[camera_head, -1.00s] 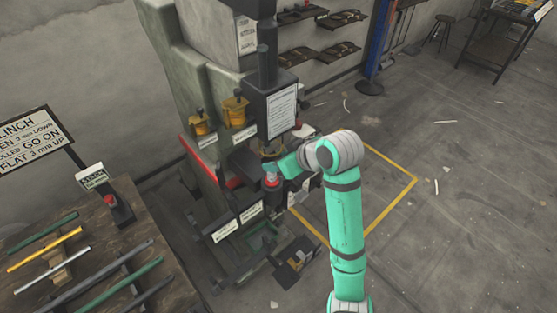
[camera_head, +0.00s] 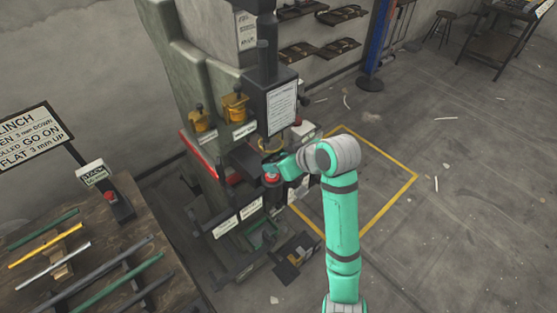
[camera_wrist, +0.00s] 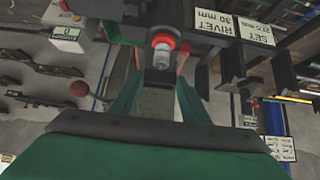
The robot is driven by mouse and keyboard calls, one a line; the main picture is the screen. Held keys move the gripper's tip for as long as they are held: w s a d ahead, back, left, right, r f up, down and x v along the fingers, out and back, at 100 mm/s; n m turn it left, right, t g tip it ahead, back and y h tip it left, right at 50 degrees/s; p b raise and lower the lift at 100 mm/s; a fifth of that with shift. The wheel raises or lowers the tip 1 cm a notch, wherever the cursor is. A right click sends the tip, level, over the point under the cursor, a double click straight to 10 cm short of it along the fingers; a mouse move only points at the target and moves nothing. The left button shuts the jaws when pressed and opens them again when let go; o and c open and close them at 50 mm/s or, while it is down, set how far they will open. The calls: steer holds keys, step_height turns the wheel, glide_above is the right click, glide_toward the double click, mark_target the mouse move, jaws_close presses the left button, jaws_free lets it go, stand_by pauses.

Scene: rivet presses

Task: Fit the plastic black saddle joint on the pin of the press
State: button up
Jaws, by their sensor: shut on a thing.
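The press (camera_head: 218,80) stands in the middle of the head view. Its pin (camera_wrist: 162,55) shows in the wrist view as a pale metal stub inside a red ring (camera_wrist: 163,40); the ring also shows in the head view (camera_head: 271,178). My gripper (camera_head: 273,167) is at the press, just above the red ring. In the wrist view, my gripper (camera_wrist: 156,88) is shut on a dark piece, likely the black saddle joint (camera_wrist: 158,100), between its green fingers. The piece is close to the pin; I cannot tell whether they touch. Much of it is hidden by my gripper.
The press head with a white notice (camera_head: 282,108) hangs close above my gripper. Yellow cups (camera_head: 235,107) sit on the press's left side. A wooden table (camera_head: 120,240) with coloured rods stands at lower left. Open floor (camera_head: 450,200) lies to the right.

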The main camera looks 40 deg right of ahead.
steer(key=shift+f, duration=0.8)
steer(key=o, duration=1.1)
steer(key=v, duration=1.1)
steer(key=shift+w, duration=0.1)
